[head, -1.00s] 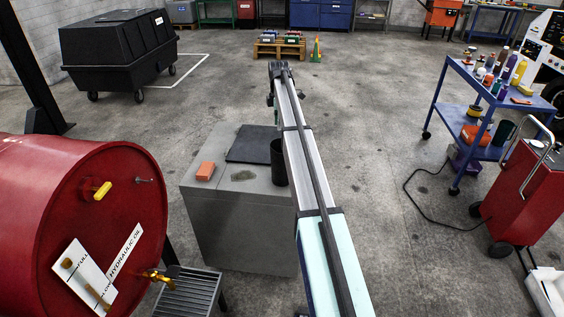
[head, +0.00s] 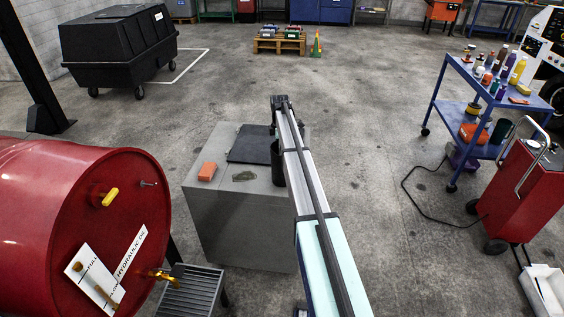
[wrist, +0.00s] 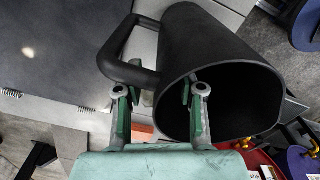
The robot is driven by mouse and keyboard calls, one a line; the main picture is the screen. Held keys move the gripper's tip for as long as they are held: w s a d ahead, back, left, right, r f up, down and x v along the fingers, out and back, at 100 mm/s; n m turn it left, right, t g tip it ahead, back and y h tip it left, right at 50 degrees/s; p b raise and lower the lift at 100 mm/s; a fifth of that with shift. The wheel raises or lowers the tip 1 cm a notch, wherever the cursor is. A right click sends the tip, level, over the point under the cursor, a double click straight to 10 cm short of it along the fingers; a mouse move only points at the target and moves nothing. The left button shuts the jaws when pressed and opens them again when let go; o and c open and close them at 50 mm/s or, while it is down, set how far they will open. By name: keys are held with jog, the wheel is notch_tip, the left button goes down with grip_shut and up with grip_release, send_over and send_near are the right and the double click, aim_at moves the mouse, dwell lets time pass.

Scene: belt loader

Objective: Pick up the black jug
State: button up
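The black jug (head: 276,166) stands on the grey cabinet, partly hidden behind my arm in the head view. In the wrist view the jug (wrist: 215,50) is large, with its open mouth toward the lower right and its handle (wrist: 122,45) at the upper left. My gripper (wrist: 160,102) is open, its two green-padded fingers spread apart near the handle's lower end. The right finger overlaps the jug's rim and mouth in the picture. I cannot tell whether either finger touches the jug.
A blue trolley (head: 490,80) and a red cart (head: 520,190) stand at right.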

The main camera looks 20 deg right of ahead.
jog(key=shift+f, duration=0.6)
grip_shut()
jog(key=shift+r, duration=0.1)
